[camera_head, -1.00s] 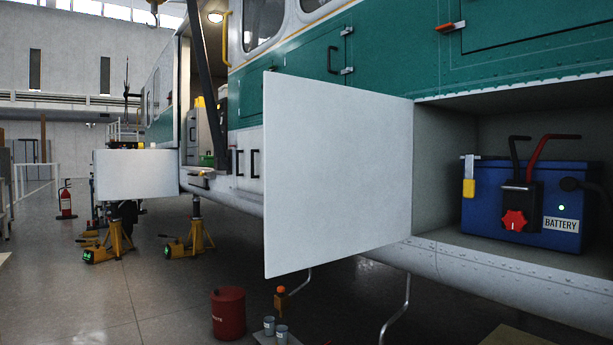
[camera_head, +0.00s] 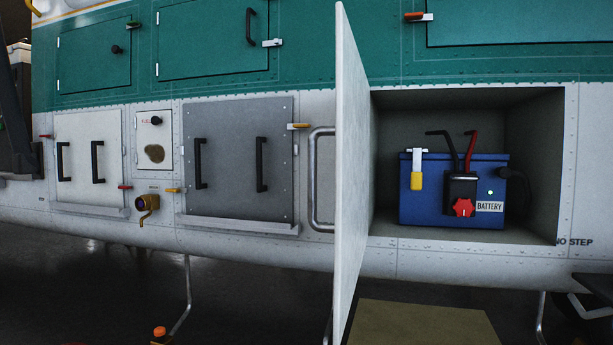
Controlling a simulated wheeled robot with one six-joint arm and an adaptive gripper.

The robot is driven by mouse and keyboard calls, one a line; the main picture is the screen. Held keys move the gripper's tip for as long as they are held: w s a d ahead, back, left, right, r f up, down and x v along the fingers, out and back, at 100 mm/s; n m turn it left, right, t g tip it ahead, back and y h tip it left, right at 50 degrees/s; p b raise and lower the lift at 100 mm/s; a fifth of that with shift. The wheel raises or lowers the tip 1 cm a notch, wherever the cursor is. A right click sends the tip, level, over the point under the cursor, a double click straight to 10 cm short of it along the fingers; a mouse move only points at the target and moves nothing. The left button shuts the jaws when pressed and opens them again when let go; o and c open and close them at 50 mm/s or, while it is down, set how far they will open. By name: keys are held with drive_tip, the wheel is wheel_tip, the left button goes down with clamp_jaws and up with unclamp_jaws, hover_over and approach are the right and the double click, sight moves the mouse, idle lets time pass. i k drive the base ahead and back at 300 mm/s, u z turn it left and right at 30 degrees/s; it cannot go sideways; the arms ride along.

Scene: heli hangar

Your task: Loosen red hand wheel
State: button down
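The red hand wheel (camera_head: 463,208) is a small lobed knob on a black block (camera_head: 461,187) at the front of a blue battery (camera_head: 420,206). The battery sits inside an open bay in the helicopter's side, right of centre. A white label on it reads BATTERY. One black and one red handle or lead rise above the block, and a yellow-tipped clip (camera_head: 416,180) hangs at the battery's left. A small green light glows at its right. The wheel is in plain sight. My gripper is not in view.
The bay's white door (camera_head: 347,180) stands open, jutting out left of the bay. Closed grey (camera_head: 231,165) and white (camera_head: 85,160) hatches with black handles lie further left. A tan mat (camera_head: 420,325) lies on the floor below the bay.

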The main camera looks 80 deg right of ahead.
sight(462, 208)
drive_tip(key=z, duration=2)
drive_tip(key=k, duration=1.25)
drive_tip(key=z, duration=1.3)
drive_tip(key=i, duration=1)
drive_tip(key=z, duration=0.05)
